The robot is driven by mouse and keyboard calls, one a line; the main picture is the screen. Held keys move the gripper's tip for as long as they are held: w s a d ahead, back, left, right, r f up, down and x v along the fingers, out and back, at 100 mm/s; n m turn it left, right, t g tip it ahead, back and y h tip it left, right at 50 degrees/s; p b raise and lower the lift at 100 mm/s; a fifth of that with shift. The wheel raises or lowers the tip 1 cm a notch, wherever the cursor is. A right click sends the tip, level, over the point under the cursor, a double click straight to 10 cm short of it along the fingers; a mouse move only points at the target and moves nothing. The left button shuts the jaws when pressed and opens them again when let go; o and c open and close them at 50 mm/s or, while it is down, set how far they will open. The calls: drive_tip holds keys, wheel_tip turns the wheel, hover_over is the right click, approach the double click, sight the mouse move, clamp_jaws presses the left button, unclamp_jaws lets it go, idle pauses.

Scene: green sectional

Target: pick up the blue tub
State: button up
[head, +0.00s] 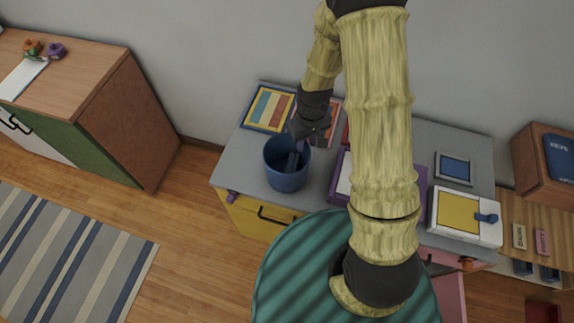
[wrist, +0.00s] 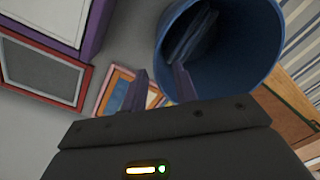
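The blue tub (head: 285,178) stands upright on the grey top of the cabinet, near its left front part. It also shows in the wrist view (wrist: 250,50), with its mouth facing the camera. A dark blue-grey item (wrist: 190,38) lies inside it. My gripper (head: 302,146) is at the tub's back right rim, pointing down. In the wrist view my gripper (wrist: 160,78) is open, its two fingers apart. One finger overlaps the tub's mouth and the other is outside the rim, with the tub's wall between them in the picture. I cannot tell whether either finger touches the wall.
A striped picture frame (head: 268,108) lies behind the tub. A purple-edged box (head: 337,178) is to its right, partly hidden by my arm. A white box with a yellow panel (head: 460,215) and a blue-centred frame (head: 454,168) lie farther right.

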sight(305, 158)
drive_tip(key=shift+f, duration=0.2)
drive_tip(key=shift+f+p, duration=0.75)
drive_tip(key=shift+f, duration=1.8)
drive_tip(key=shift+s, duration=0.1)
clamp_jaws()
